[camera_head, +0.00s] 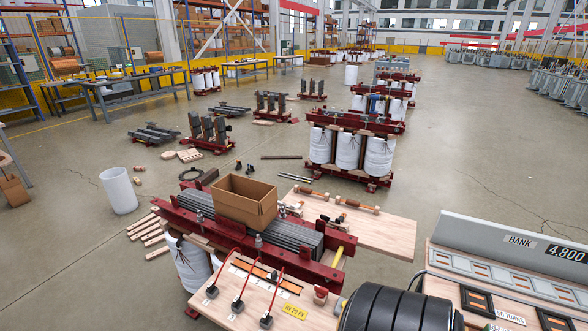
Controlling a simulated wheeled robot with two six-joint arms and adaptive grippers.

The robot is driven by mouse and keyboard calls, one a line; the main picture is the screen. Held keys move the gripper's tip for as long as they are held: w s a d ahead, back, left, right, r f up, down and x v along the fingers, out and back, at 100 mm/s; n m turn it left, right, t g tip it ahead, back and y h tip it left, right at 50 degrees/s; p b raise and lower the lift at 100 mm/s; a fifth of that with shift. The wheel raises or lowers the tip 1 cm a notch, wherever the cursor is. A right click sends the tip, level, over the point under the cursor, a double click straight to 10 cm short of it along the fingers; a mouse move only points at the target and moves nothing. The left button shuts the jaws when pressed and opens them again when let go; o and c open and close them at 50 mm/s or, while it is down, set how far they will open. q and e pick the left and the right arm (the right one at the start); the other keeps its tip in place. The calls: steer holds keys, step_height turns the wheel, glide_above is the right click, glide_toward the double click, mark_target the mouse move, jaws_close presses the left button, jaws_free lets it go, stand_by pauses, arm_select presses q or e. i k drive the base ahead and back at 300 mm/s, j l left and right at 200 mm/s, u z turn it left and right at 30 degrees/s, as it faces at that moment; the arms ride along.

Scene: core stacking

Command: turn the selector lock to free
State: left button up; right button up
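I cannot pick out a part marked as the selector lock. A control panel (478,228) stands at the right, with a BANK label (519,241) and a display (566,253) reading 4.800. Its sloped face has a row of grey-framed slots with orange marks (513,282) and larger black-framed squares (477,300) near a TURNS label (510,316). Neither gripper is in view.
A red-framed core (305,268) bears an open cardboard box (247,201). A pale wooden board (385,230) with small parts lies behind it. A black ribbed cylinder (385,310) fills the bottom beside the panel.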

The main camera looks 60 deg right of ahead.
mark_target(321, 292)
steer(key=z, duration=2.1)
